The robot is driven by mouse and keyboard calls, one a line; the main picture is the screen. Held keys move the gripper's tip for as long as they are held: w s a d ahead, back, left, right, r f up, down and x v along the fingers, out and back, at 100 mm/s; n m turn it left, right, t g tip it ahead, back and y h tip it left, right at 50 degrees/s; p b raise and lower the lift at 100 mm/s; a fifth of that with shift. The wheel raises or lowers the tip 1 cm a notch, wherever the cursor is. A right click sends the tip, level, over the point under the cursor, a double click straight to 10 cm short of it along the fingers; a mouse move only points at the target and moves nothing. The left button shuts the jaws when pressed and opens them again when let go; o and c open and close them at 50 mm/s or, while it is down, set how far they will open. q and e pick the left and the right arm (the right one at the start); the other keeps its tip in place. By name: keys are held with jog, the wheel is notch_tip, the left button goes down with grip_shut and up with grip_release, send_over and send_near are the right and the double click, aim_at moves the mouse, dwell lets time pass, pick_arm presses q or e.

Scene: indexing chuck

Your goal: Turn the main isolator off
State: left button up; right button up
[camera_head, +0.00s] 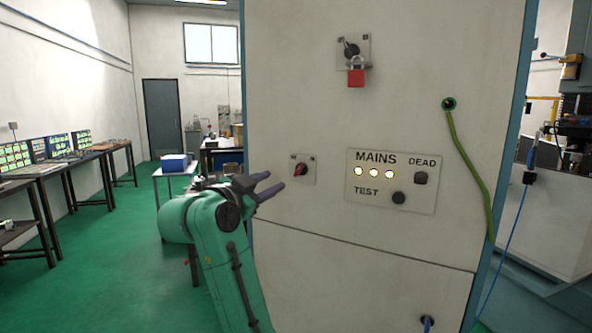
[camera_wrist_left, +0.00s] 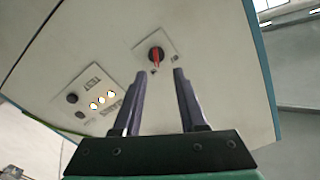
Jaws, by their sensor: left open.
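A rotary switch with a red handle (camera_head: 300,170) sits on a small grey plate on the tall cream cabinet (camera_head: 390,260). Higher up is a black rotary switch (camera_head: 351,49) with a red padlock (camera_head: 356,77) hanging at it. Which one is the main isolator is not labelled legibly. My left gripper (camera_head: 276,181) is open and empty, just left of the red-handled switch. In the left wrist view the red handle (camera_wrist_left: 156,55) shows beyond and between the two fingertips (camera_wrist_left: 160,72), apart from them. My right gripper is not in view.
A panel marked MAINS, TEST and DEAD (camera_head: 391,182) has three lit lamps and black buttons right of the red-handled switch. A green cable (camera_head: 467,155) hangs at the cabinet's right side. Benches (camera_head: 60,165) line the left wall. Green floor (camera_head: 100,270) is open left of the cabinet.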

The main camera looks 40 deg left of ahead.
aim_at(297, 172)
pick_arm(q)
jog(key=w+p, duration=0.1)
jog(key=w, duration=0.2)
jog(key=w+p, duration=0.1)
jog(key=w, duration=0.4)
jog(key=shift+w+a+r+p, duration=0.1)
jog(key=shift+w+r+p, duration=0.15)
jog(key=shift+w+p, duration=0.15)
jog(key=shift+w+a+f, duration=0.2)
jog(key=shift+w+a, duration=0.15)
jog(key=shift+d, duration=0.1)
grip_shut()
